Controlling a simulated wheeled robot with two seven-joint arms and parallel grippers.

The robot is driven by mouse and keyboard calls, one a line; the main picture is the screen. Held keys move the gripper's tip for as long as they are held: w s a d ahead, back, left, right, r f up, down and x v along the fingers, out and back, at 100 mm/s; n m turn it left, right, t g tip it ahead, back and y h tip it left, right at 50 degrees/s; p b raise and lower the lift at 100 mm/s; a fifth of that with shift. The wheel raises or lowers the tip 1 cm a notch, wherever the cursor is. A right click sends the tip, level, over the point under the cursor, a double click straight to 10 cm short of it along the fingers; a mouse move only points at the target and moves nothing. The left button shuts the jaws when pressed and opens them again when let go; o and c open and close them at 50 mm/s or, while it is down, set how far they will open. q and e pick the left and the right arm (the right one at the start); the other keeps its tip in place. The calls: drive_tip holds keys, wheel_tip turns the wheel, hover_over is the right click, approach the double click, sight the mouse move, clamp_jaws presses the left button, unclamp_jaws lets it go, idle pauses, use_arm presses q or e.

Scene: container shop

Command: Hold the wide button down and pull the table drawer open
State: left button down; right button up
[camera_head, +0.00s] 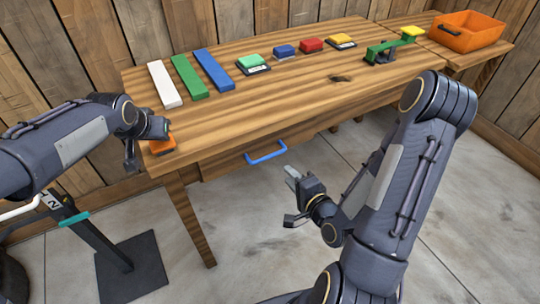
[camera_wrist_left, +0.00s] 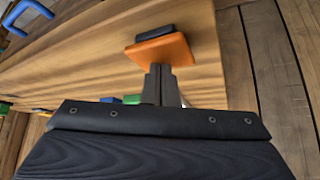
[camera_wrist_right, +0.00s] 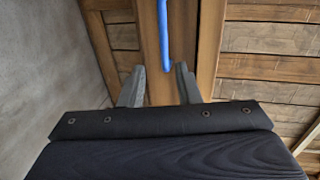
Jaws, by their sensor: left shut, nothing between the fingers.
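The wide button (camera_head: 162,147), an orange plate with a dark bar along it, sits at the table's left end. It also shows in the left wrist view (camera_wrist_left: 172,50). My left gripper (camera_wrist_left: 160,72) is shut and empty, its tips at the orange plate's edge; I cannot tell whether they press it. The table drawer has a blue handle (camera_head: 266,152) on the table's front, and the drawer looks closed. My right gripper (camera_head: 290,175) is open and empty, in front of and slightly below the handle. In the right wrist view the handle (camera_wrist_right: 163,35) lies ahead, between the fingers' lines.
The wooden table (camera_head: 240,105) carries white, green and blue bars, several small coloured blocks and a green device (camera_head: 388,48). An orange bin (camera_head: 467,31) stands at the far right. A dark stand (camera_head: 125,265) is on the floor at left. The floor before the drawer is clear.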

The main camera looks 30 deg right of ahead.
sight(270, 155)
drive_tip(key=x, duration=1.1)
drive_tip(key=shift+w+a+r, duration=0.1)
drive_tip(key=shift+w+r, duration=0.1)
drive_tip(key=shift+w, duration=0.25)
drive_tip(key=shift+c, duration=0.2)
clamp_jaws()
